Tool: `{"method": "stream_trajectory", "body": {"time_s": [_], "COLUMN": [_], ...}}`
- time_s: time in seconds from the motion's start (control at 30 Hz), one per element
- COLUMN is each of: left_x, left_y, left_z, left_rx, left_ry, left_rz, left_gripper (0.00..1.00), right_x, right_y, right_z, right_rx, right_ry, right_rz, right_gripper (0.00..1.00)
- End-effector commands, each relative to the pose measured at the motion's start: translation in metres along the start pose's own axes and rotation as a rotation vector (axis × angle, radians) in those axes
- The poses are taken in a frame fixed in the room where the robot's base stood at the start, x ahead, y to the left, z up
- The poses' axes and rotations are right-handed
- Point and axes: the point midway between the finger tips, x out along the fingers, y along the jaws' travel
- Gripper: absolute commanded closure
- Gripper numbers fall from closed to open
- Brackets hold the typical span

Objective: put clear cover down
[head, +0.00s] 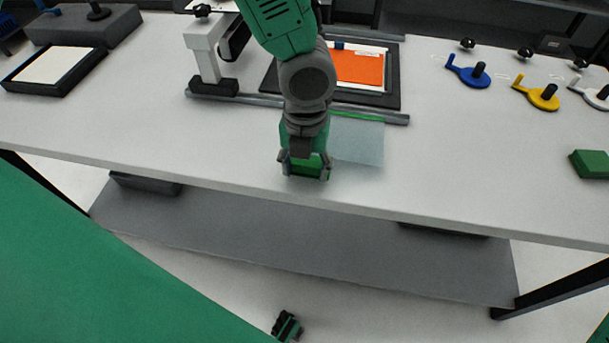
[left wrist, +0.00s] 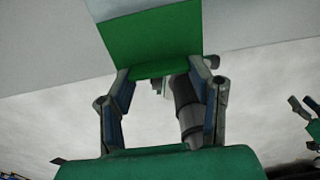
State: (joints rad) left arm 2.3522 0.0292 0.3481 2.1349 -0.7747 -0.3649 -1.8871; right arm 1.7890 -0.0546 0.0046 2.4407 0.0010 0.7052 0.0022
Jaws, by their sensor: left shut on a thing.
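The clear cover (head: 358,143) is a pale, see-through bluish sheet over the front of the white table, right of my left gripper. A green strip (head: 345,115) runs along its far edge by the grey rail. My left gripper (head: 305,172) is shut on the cover's green tab, near the table's front edge. In the left wrist view the green tab (left wrist: 150,42) lies at the fingertips of my left gripper (left wrist: 160,75). My arm hides part of the cover and rail. A small dark-green, gripper-like shape, perhaps my right gripper (head: 287,325), shows low at the bottom; its jaws are unclear.
Behind the cover, an orange sheet (head: 358,68) lies on a black board (head: 388,98). A white clamp stand (head: 203,50) is left of my arm. A black-framed tray (head: 48,92) is far left. Blue (head: 466,76) and yellow (head: 541,97) discs and a green block (head: 590,163) are right.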

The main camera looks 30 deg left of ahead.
Motion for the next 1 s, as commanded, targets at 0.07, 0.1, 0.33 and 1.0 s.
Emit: {"method": "stream_trajectory", "body": {"time_s": [0.07,0.1,0.33,1.0], "left_x": [0.008,0.013,0.037,0.037], "left_y": [0.0,0.001,0.0,0.0], "left_z": [-0.001,-0.001,0.001,0.001], "left_rx": [0.001,0.001,-0.001,-0.002], "left_ry": [0.001,0.001,0.0,0.0], "left_rz": [0.003,0.003,0.001,0.0], "left_gripper": [0.72,0.72,0.72,0.32], "right_x": [0.002,0.003,0.006,0.006], "right_y": [0.0,0.0,0.0,0.0], "right_z": [0.0,0.0,0.0,0.0], "right_rx": [0.0,0.0,0.0,0.0], "right_ry": [0.0,0.0,0.0,0.0], "right_rz": [0.0,0.0,0.0,0.0], "right_gripper": [0.6,0.6,0.6,0.6]}}
